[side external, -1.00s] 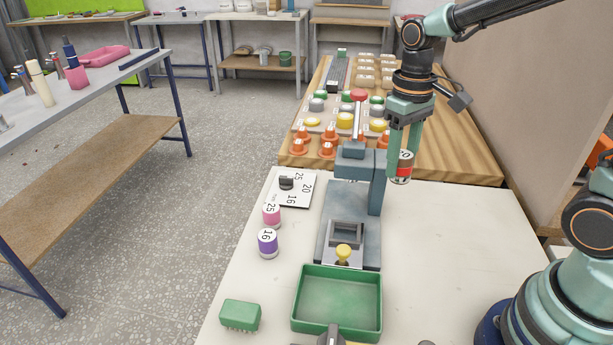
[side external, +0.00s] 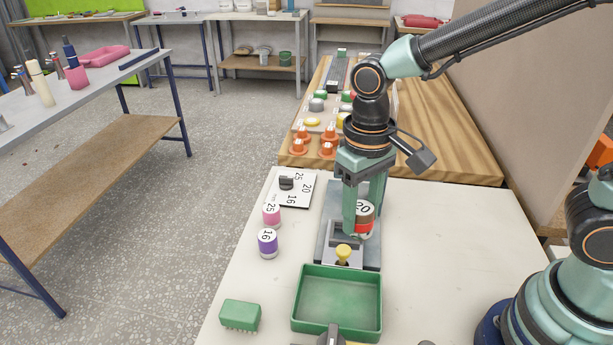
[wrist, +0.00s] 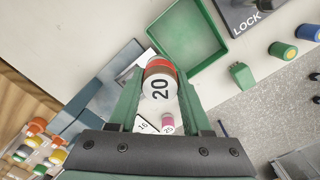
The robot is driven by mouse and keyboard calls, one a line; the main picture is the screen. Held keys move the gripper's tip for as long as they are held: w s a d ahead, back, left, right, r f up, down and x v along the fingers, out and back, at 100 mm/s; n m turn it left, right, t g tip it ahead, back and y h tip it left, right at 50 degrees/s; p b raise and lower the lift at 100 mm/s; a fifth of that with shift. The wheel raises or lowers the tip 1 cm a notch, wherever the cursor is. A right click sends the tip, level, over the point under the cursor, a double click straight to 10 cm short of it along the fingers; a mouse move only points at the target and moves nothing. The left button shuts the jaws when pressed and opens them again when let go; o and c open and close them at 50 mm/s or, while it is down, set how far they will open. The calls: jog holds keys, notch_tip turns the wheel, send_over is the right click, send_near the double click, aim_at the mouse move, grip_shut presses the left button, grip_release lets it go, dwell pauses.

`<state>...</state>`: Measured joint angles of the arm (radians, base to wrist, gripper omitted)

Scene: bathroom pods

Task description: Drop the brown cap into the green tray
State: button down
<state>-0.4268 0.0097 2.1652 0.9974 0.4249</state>
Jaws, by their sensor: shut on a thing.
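The cap also shows between my fingers in the wrist view (wrist: 160,88). The green tray (side external: 337,297) is empty, at the front of the white table. It shows in the wrist view too (wrist: 186,42), above and right of the cap.
A yellow-knobbed part (side external: 343,251) of the fixture stands just behind the tray. A pink cap marked 25 (side external: 271,216), a purple cap marked 16 (side external: 268,243) and a green block (side external: 240,315) stand to the left.

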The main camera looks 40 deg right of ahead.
jog(key=s+a+f, duration=0.2)
jog(key=a+f, duration=0.1)
jog(key=f, duration=0.4)
jog(key=shift+s+a, duration=0.2)
jog(key=shift+a, duration=0.2)
jog(key=shift+c, duration=1.3)
grip_release()
jog(key=shift+r, duration=0.1)
notch_tip(320, 180, up, 12)
jog(key=shift+w, duration=0.15)
